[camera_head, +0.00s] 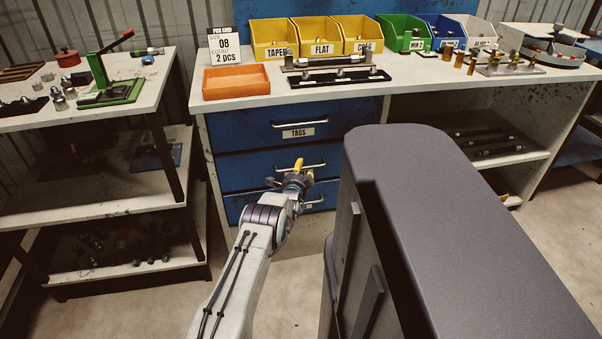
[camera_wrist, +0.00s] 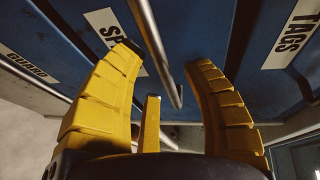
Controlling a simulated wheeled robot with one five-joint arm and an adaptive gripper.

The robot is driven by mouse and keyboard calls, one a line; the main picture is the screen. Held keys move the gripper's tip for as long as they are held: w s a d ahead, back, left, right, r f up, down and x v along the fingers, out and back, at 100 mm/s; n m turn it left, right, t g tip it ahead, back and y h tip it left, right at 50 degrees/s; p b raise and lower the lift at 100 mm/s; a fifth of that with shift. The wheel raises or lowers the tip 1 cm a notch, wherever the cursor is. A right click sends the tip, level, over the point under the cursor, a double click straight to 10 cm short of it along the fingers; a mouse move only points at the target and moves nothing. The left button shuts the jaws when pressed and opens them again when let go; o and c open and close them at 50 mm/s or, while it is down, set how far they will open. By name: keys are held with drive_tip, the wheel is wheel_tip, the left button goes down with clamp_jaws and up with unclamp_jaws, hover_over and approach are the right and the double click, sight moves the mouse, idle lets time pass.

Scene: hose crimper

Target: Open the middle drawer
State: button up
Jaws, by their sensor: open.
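The blue middle drawer (camera_head: 240,172) is under the bench and looks shut; it also shows in the wrist view (camera_wrist: 205,30). A white label starting "SP" (camera_wrist: 108,28) is on its front, partly hidden by a finger. Its metal bar handle (camera_wrist: 150,42) crosses the wrist view between my yellow fingers. My gripper (camera_head: 298,166) is in front of this drawer in the head view. In the wrist view my gripper (camera_wrist: 163,62) is open, with one finger on each side of the handle. I cannot tell whether either finger touches it.
The top drawer labelled TAGS (camera_head: 255,130) is above, and a bottom drawer (camera_head: 238,205) is below; both look shut. A shelf rack (camera_head: 95,205) stands left. The benchtop (camera_head: 430,75) holds bins and an orange tray (camera_head: 236,82). Bare floor shows below the drawers.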

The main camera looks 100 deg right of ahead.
drive_tip(key=shift+s+d+f+b, duration=0.15)
drive_tip(key=shift+d+b, duration=0.15)
drive_tip(key=shift+d, duration=0.25)
drive_tip(key=shift+d, duration=0.1)
drive_tip(key=shift+c, duration=0.4)
clamp_jaws()
